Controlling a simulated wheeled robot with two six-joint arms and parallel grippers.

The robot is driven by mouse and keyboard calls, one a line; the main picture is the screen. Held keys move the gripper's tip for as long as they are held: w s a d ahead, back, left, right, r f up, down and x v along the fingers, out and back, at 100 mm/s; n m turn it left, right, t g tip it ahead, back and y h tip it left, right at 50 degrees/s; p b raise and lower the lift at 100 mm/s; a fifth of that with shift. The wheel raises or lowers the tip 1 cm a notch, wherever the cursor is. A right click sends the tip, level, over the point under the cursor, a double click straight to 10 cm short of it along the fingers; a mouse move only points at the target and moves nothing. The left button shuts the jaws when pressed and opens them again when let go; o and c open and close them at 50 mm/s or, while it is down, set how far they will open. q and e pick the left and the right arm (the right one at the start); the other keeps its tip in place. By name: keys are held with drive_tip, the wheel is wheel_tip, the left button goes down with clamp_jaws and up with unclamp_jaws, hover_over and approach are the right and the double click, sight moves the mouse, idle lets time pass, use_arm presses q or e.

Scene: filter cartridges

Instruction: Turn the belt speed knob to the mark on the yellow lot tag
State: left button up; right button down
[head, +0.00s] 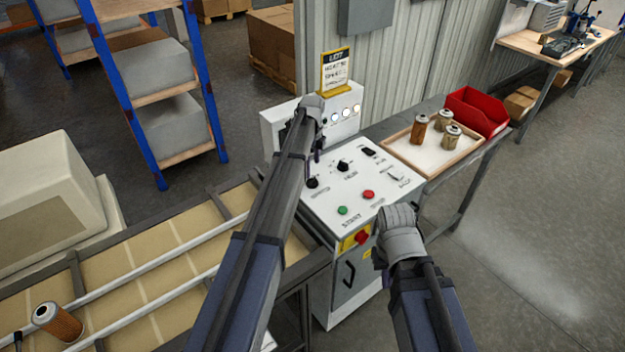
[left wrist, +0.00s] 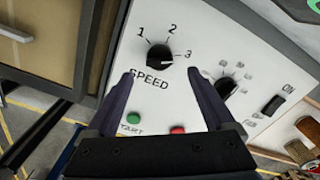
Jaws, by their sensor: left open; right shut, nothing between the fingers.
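The black speed knob (left wrist: 160,57) is on the white panel, with marks 1, 2 and 3 around it. Its pointer seems to face right, near 3, but is small. The knob also shows in the head view (head: 312,183), beside my left arm. My left gripper (head: 318,152) is over the panel. In the left wrist view its open fingers (left wrist: 165,85) stand apart on either side below the knob, with nothing between them. The yellow lot tag (head: 335,71) stands on top of the console; its small print is unreadable. My right gripper (head: 380,257) is shut and empty by the console's front.
A second knob (head: 343,165), a switch (head: 369,151), a green button (head: 342,210) and a red button (head: 369,194) share the panel. A tray (head: 432,172) of cartridges and a red bin (head: 477,112) are at right. The conveyor (head: 130,280) is at left.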

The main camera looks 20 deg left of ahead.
sight(312, 178)
use_arm(q)
wheel_tip(312, 178, down, 6)
drive_tip(key=b, duration=0.5)
drive_tip(key=shift+c, duration=0.3)
drive_tip(key=c, duration=1.3)
